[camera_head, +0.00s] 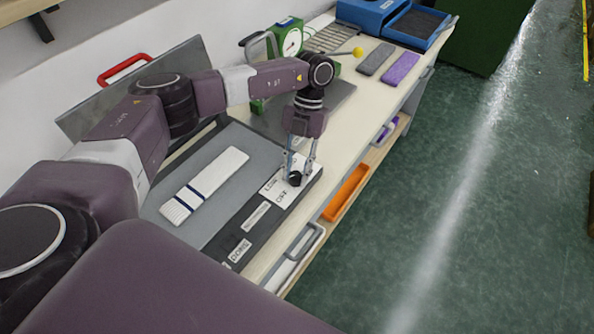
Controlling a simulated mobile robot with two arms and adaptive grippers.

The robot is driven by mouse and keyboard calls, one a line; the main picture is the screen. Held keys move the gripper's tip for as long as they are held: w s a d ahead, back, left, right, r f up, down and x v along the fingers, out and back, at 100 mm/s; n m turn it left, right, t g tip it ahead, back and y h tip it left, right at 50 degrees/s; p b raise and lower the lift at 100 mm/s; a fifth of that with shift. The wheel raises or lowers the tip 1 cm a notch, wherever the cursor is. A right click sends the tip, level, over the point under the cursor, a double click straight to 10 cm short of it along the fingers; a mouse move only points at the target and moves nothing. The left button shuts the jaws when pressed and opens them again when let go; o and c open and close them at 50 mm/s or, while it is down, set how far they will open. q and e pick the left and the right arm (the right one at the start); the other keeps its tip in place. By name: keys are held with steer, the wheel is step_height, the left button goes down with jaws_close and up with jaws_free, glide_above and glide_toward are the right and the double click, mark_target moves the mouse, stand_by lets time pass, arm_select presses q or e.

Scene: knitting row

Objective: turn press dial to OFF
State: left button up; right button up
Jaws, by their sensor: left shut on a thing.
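The press (216,231) lies open on the table, with its red-handled lid (125,68) raised at the back. A white knitted strip with dark stripes (205,186) lies on its grey bed. The black press dial (295,179) is at the press's front right corner, on a white label panel (275,190) where LOW and OFF can be read. My left gripper (297,176) points down over the dial and is shut on it. The dial's pointer is hidden between the fingers, so its setting cannot be told. My right gripper is not in view.
A green-framed dial scale (289,40), a wire rack (328,38), grey (375,59) and purple (401,68) pieces and a blue box (370,12) stand farther along the table. An orange tray (346,192) sits on the lower shelf. The green floor at right is clear.

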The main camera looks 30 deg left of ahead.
arm_select(q)
steer(key=n, duration=0.1)
steer(key=n+h+p, duration=0.1)
steer(key=n, duration=0.1)
steer(key=shift+a+r+n+t, duration=0.15)
steer(key=shift+r+n+t, duration=0.05)
steer(key=shift+n+t, duration=0.1)
steer(key=shift+n+h+p, duration=0.6)
steer(key=shift+n+p, duration=0.05)
steer(key=shift+n, duration=0.55)
steer(key=shift+f+t, duration=0.1)
steer(key=shift+t, duration=0.2)
steer(key=o, duration=1.1)
steer(key=v, duration=1.2)
steer(key=shift+a+f, duration=0.1)
